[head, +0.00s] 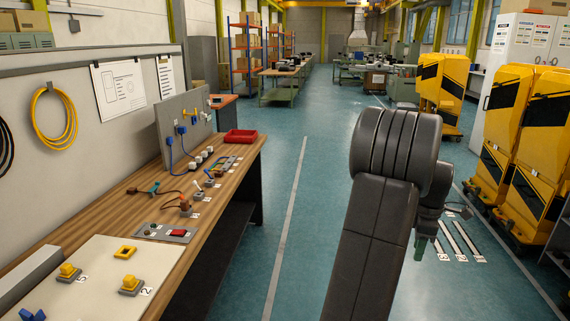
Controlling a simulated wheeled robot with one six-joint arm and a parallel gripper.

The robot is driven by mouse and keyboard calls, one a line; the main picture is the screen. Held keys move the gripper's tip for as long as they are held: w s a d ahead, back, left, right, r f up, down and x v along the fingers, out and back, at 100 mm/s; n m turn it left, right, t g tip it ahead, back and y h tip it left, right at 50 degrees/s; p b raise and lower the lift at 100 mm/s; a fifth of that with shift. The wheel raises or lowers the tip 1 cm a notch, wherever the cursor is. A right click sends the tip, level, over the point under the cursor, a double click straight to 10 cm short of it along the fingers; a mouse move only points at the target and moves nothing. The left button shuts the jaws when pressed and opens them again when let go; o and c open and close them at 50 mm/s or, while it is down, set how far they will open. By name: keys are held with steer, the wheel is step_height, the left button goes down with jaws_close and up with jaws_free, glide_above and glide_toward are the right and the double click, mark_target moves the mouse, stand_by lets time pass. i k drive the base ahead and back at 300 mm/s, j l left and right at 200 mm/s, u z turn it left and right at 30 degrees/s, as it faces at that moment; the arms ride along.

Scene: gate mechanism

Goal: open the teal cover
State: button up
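A small teal piece (149,188) lies on the wooden bench near the wall, beside a brown cable. It is too small to tell whether it is a cover, or whether it is open or shut. No other clearly teal cover shows on the bench. My arm stands right of the bench over the floor and bends downward at its far end. My gripper (420,250) hangs there, pointing down, well away from the bench. Its fingers are small and dark, with a greenish tip, and their gap cannot be made out.
The bench (110,220) carries a grey plate with a red piece (178,233), yellow blocks on bases (131,283), several small switches (209,182), an upright panel (184,128) and a red tray (240,136). Yellow machines (510,130) stand at right.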

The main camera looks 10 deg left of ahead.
mark_target(158, 183)
steer(key=i+l+u, duration=0.1)
steer(key=i, duration=1.55)
steer(key=i+u, duration=0.3)
steer(key=u, duration=0.15)
steer(key=i+l+u, duration=0.1)
steer(key=i+u, duration=0.2)
steer(key=u, duration=0.15)
steer(key=i+l+u, duration=0.2)
steer(key=u, duration=0.25)
steer(key=i+u, duration=0.2)
steer(key=u, duration=0.2)
steer(key=i+u, duration=0.15)
steer(key=u, duration=0.25)
steer(key=i+l+u, duration=0.15)
steer(key=u, duration=0.25)
steer(key=i+l+u, duration=0.2)
steer(key=u, duration=0.25)
steer(key=i+l+u, duration=0.1)
steer(key=u, duration=0.3)
steer(key=l, duration=0.1)
